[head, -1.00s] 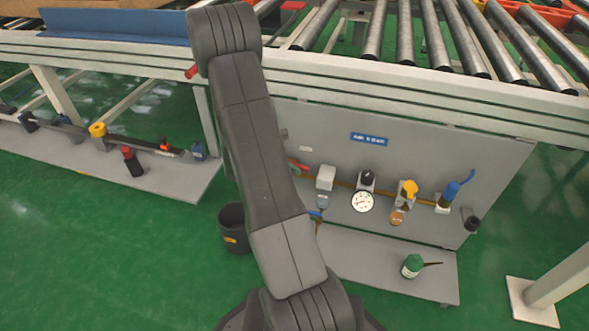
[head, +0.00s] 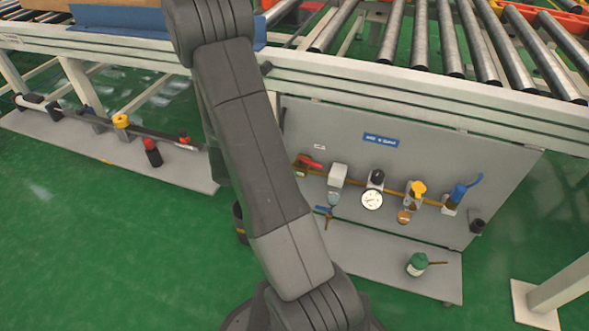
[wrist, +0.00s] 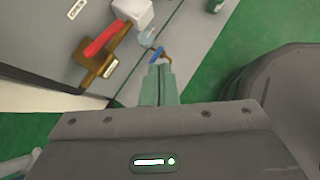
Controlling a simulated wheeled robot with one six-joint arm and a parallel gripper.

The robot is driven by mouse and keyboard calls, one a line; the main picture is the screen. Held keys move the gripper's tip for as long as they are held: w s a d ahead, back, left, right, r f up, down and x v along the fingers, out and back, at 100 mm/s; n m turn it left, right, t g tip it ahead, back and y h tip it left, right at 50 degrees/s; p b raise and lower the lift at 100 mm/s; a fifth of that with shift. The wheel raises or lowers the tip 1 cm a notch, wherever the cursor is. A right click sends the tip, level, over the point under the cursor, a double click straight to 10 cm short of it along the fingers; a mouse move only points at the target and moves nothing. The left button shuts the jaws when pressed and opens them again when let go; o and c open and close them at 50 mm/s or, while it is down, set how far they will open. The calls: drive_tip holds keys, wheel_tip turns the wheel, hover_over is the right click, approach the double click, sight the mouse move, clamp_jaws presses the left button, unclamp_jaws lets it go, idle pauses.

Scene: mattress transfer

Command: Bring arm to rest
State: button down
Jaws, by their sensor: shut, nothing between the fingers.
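My gripper (wrist: 160,68) shows in the wrist view with its two pale fingers together and nothing between them. The fingertips appear close to a small blue-handled part (wrist: 156,56) in the picture; I cannot tell whether they touch. A red-handled brass valve (wrist: 100,42) on the grey panel lies to their left. In the head view my arm rises from the bottom centre and leans up to the left, its elbow at the top edge. The gripper is hidden from the head view.
The grey panel (head: 320,120) carries the red valve (head: 310,162), a gauge (head: 372,199) and other fittings. A green-capped bottle (head: 417,264) stands on the low shelf. The roller conveyor (head: 425,40) runs above. Green floor is open at lower left.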

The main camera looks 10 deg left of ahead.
drive_tip(key=shift+s+a+r, duration=0.1)
drive_tip(key=shift+s+r, duration=0.15)
